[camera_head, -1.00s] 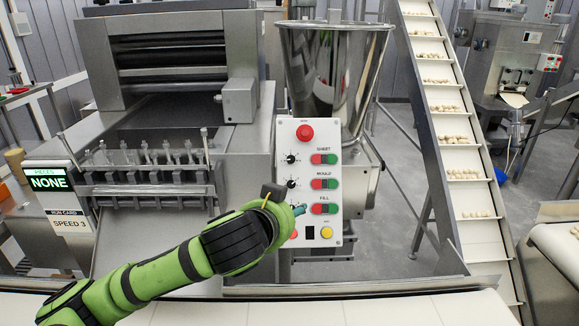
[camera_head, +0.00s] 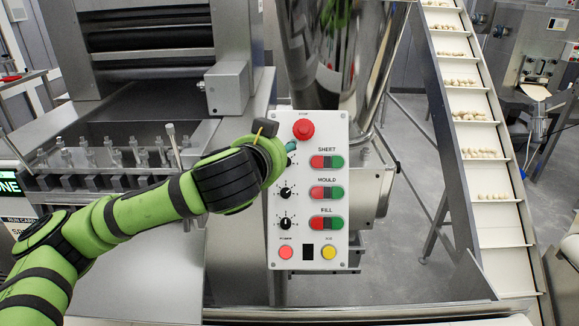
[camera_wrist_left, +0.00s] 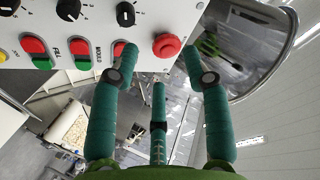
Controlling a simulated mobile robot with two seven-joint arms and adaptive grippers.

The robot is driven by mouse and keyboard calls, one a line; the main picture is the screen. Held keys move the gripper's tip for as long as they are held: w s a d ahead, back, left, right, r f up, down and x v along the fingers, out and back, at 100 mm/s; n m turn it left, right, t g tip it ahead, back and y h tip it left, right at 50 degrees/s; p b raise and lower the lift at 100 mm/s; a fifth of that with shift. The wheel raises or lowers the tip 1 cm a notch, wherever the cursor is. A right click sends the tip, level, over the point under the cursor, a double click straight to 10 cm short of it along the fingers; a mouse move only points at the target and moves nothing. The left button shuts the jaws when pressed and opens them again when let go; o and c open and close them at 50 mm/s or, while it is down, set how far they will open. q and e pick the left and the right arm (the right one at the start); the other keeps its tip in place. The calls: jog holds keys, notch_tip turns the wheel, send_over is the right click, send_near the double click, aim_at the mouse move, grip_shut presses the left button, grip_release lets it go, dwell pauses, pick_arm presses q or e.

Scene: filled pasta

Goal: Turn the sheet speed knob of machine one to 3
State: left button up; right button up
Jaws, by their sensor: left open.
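Machine one's control panel (camera_head: 262,235) is white. It has a red stop button at the top and rows marked SHEET, MOULD and FILL. The black sheet speed knob (camera_wrist_left: 125,14) shows in the left wrist view; its dial reading is too small to tell. In the head view my gripper largely hides it. My left gripper (camera_head: 290,148) is at the upper left of the panel, beside the SHEET row. In the left wrist view its teal fingers (camera_wrist_left: 160,62) are spread, with nothing between them, below the sheet knob. My right gripper is not in view.
The mould knob (camera_head: 286,193) and fill knob (camera_head: 286,223) sit below. The red stop button (camera_head: 303,129) is close above my gripper. A steel hopper (camera_head: 325,60) stands behind the panel. A conveyor (camera_head: 470,103) with pasta pieces rises at the right.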

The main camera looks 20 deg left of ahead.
pick_arm(q)
jog(key=w+f, duration=0.1)
jog(key=f, duration=0.1)
jog(key=w+f+b, duration=0.1)
jog(key=w+f, duration=0.1)
jog(key=w+f+b, duration=0.1)
jog(key=w+f, duration=0.1)
jog(key=shift+w+a+f, duration=0.15)
jog(key=shift+f, duration=0.2)
jog(key=shift+w+f, duration=0.2)
jog(key=shift+w, duration=0.25)
jog(key=shift+c, duration=0.8)
jog(key=c, duration=0.7)
jog(key=shift+r, duration=0.1)
grip_shut()
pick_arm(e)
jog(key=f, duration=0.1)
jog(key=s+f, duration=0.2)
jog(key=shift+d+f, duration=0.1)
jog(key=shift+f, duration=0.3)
